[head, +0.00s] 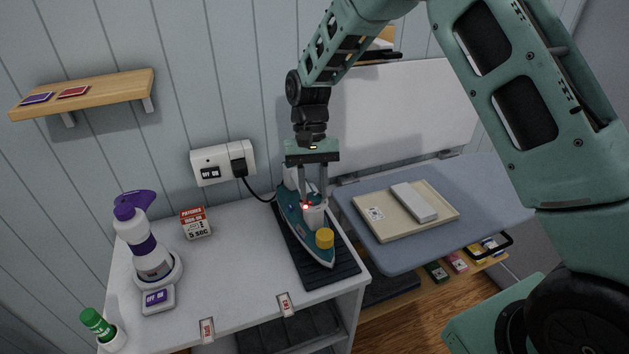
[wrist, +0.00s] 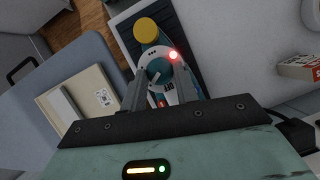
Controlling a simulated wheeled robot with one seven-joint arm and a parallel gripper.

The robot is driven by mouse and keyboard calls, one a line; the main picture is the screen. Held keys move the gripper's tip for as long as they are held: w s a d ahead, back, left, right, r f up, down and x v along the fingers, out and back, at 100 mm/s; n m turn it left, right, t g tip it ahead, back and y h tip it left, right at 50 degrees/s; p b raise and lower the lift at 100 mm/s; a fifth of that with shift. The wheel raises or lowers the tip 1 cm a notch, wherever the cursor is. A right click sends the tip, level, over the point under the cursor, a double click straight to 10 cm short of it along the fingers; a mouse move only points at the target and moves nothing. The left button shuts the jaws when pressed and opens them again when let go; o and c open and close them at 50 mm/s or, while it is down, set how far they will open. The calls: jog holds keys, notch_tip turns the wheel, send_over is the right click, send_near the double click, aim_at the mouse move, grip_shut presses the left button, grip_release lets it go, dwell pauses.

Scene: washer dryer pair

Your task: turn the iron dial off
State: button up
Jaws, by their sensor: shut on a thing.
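A teal and white iron (head: 291,207) rests on a dark ribbed mat (head: 345,268) on the white cabinet top. A yellow knob (head: 324,238) is near its tip. The round iron dial (wrist: 158,71) shows between my fingers in the wrist view, with a glowing red light (wrist: 173,55) beside it and an OFF mark (wrist: 168,88) near it. My gripper (head: 314,199) points down from above and is shut on the dial, one finger on each side. The fingers partly hide the dial's sides.
A wall socket (head: 208,173) with a black plug and cord is behind the iron. A spray bottle (head: 151,258) and a green-capped bottle (head: 98,323) stand at left. A blue-grey ironing board (head: 400,258) is at right, carrying a beige panel. The cabinet's middle is clear.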

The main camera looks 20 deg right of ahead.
jog(key=n, duration=0.2)
jog(key=n+h, duration=0.1)
jog(key=n, duration=0.1)
jog(key=n+h+p, duration=0.1)
jog(key=shift+a+r+n, duration=0.1)
jog(key=shift+a+n, duration=0.2)
jog(key=shift+n, duration=0.1)
jog(key=n+h, duration=0.1)
jog(key=n, duration=0.2)
jog(key=n+t+h, duration=0.1)
jog(key=n, duration=0.2)
jog(key=shift+s+a+p, duration=0.1)
jog(key=shift+a+p, duration=0.1)
jog(key=shift+p, duration=0.1)
jog(key=o, duration=1)
jog(key=shift+h, duration=0.3)
jog(key=b+v, duration=0.3)
jog(key=v, duration=1.4)
jog(key=shift+s+r, duration=0.15)
jog(key=shift+r, duration=0.1)
